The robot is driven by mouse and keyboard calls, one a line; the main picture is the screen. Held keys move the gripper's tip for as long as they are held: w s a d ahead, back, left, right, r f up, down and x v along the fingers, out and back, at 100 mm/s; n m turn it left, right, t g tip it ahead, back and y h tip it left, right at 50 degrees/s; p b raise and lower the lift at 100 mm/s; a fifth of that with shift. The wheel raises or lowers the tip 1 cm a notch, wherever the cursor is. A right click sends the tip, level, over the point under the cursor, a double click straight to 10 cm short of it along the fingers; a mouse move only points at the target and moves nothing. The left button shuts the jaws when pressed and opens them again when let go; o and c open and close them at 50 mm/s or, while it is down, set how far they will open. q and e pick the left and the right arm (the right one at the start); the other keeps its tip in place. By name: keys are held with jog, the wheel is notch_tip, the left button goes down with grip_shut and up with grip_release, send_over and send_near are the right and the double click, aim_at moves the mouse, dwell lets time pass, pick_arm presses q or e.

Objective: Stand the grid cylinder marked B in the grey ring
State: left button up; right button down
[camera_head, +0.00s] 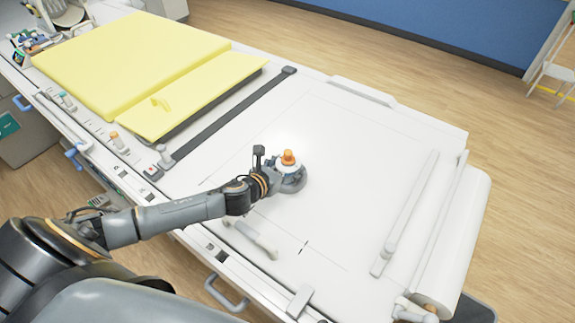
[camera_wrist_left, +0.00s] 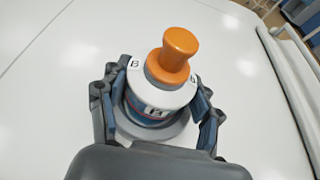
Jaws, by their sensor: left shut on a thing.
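The cylinder marked B (camera_wrist_left: 157,97) has a white top with an orange knob, and black B labels show on it. It stands about upright. It also shows in the head view (camera_head: 287,167). My left gripper (camera_wrist_left: 161,104) is shut around its sides, one finger on the left and one on the right. The grey ring (camera_wrist_left: 180,134) shows around and below the cylinder's lower part, partly hidden by the fingers and palm. I cannot tell whether the cylinder rests fully down inside it. In the head view the ring (camera_head: 294,184) lies on the white table. My right gripper is not in view.
The white tabletop (camera_head: 350,150) around the ring is mostly clear. A pale-handled tool (camera_head: 255,240) lies near the front edge. Long white bars (camera_head: 405,215) and a paper roll (camera_head: 455,240) are at the right. Yellow pads (camera_head: 140,65) and a dark strip (camera_head: 235,110) are at the left.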

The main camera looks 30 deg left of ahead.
pick_arm(q)
jog(key=shift+f, duration=0.15)
jog(key=shift+f, duration=0.15)
jog(key=o, duration=1.4)
jog(key=shift+s+r, duration=0.1)
jog(key=shift+r, duration=0.2)
jog(key=shift+b+v, duration=0.95)
jog(key=shift+v, duration=4.95)
